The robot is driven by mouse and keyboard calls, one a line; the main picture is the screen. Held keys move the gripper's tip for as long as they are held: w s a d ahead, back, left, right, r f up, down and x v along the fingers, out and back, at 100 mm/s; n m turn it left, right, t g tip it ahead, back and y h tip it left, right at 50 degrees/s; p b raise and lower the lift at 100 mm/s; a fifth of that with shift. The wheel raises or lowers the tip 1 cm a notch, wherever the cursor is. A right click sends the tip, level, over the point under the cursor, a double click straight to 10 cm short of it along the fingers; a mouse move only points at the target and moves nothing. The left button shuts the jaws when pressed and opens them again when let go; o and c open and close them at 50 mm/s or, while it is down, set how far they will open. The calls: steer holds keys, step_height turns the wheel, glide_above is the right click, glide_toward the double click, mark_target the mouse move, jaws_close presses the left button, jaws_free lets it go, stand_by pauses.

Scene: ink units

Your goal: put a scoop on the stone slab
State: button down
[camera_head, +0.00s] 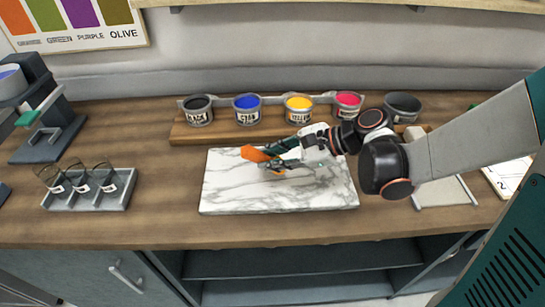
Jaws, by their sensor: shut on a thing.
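The stone slab (235,193) is a white, grey-veined marble board lying flat in the middle of the wooden counter. My gripper (276,163) reaches in from the right and hangs over the upper middle of the slab. It is shut on a small orange thing (253,153), which looks like the scoop and sticks out to the left of the fingers. The fingers hide part of it. I cannot tell whether it touches the slab or is held just above it.
Several labelled ink pots, among them a black (198,112), a blue (247,110) and a yellow one (298,108), stand on a wooden board behind the slab. A grey tray with glasses (88,203) is at left. A dark bowl (402,106) stands behind my arm.

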steer(key=shift+f+b, duration=0.55)
steer(key=shift+b, duration=0.15)
stand_by(1.7)
steer(key=shift+r+p, duration=2)
steer(key=shift+r, duration=0.55)
